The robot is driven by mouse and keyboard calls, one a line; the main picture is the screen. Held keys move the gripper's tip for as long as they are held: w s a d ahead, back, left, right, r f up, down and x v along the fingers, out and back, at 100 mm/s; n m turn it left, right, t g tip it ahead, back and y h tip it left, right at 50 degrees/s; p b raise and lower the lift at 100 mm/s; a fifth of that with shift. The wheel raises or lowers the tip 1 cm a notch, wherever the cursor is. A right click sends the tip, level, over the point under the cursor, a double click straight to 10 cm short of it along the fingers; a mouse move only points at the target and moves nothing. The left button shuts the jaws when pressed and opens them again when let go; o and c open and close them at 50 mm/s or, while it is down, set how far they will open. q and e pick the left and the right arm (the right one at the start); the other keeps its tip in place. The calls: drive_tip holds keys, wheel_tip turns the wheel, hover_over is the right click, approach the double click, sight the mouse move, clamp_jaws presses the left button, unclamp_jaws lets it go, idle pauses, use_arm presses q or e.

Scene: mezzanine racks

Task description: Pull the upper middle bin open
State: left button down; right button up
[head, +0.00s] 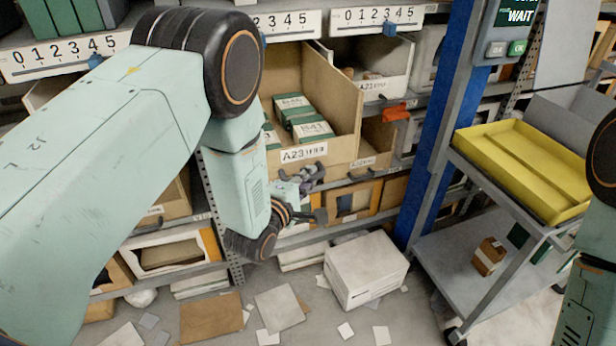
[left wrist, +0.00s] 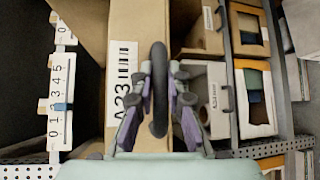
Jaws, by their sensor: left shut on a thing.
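The upper middle bin (head: 330,140) is a tan bin labelled A23. In the head view it juts out from its rack, with its inside and several green-and-white boxes (head: 302,118) showing. My left gripper (head: 308,178) is at the bin's front, just below the label. In the left wrist view the bin front (left wrist: 150,30) fills the middle, with its label (left wrist: 121,85) beside the fingers. There, my left gripper (left wrist: 159,95) is shut on the dark handle (left wrist: 159,70), one finger on each side. My right gripper is out of the head view; only parts of my right arm show.
A blue rack post (head: 440,120) stands farther right. A cart with a yellow tray (head: 520,165) is beyond it. A white box (head: 365,270) and loose cards lie on the floor below.

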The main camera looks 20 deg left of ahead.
use_arm(q)
drive_tip(key=shift+w+a+f, duration=0.15)
drive_tip(key=shift+a+f, duration=0.05)
drive_tip(key=shift+a, duration=0.05)
drive_tip(key=c, duration=1.5)
unclamp_jaws()
drive_tip(key=shift+d+r, duration=0.1)
drive_tip(key=shift+c, duration=0.2)
drive_tip(key=shift+o, duration=1)
drive_tip(key=v, duration=1.2)
